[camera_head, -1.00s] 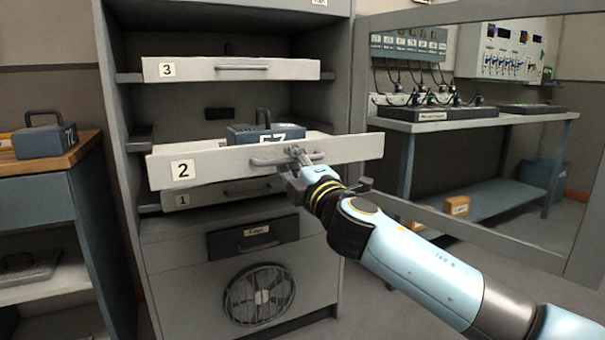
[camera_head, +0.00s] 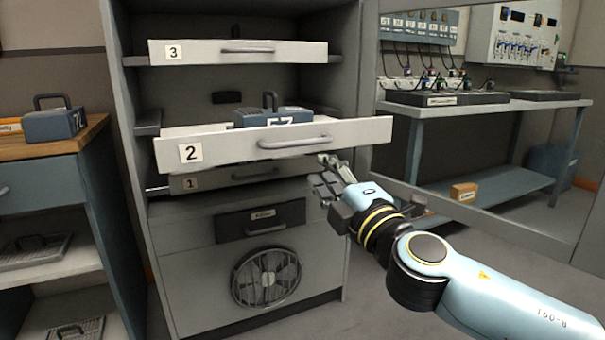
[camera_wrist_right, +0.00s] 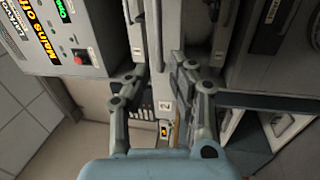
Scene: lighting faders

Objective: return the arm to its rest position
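My right gripper (camera_head: 330,180) is in front of the cabinet, just below and to the right of the handle (camera_head: 295,142) of drawer 2 (camera_head: 350,133). It is clear of the handle. In the right wrist view its two fingers (camera_wrist_right: 155,95) stand apart with nothing held between them. Drawer 2 is pulled out and holds a dark blue box (camera_head: 272,117) with a handle and white lettering. My left gripper is not in view.
Drawer 3 (camera_head: 200,52) is above and drawer 1 (camera_head: 215,180) below. A grey frame (camera_head: 480,210) stands at right before a workbench (camera_head: 480,110). Another blue case (camera_head: 52,122) sits on a wooden-topped cabinet at left. Open floor lies below the right arm.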

